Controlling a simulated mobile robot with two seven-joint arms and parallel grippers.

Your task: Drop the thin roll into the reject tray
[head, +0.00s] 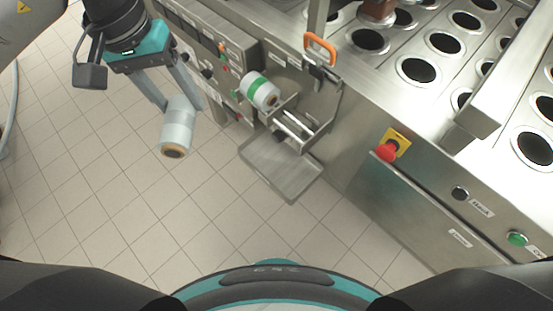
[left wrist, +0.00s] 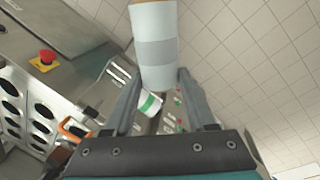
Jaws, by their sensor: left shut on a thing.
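My left gripper (head: 173,103) is shut on a thin roll (head: 177,127), a pale grey-white cylinder with a grey band and a brown core end. The roll hangs over the tiled floor, left of the machine. It also shows between the fingers in the left wrist view (left wrist: 155,45). A flat metal tray (head: 283,170) sticks out low from the machine front, to the right of the held roll and apart from it; I cannot tell whether it is the reject tray. My right gripper is not in view.
A white roll with a green band (head: 260,91) sits at the machine front beside a metal bracket (head: 300,125). An orange handle (head: 320,48) and a red stop button (head: 387,151) are on the machine. The floor below the held roll is clear.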

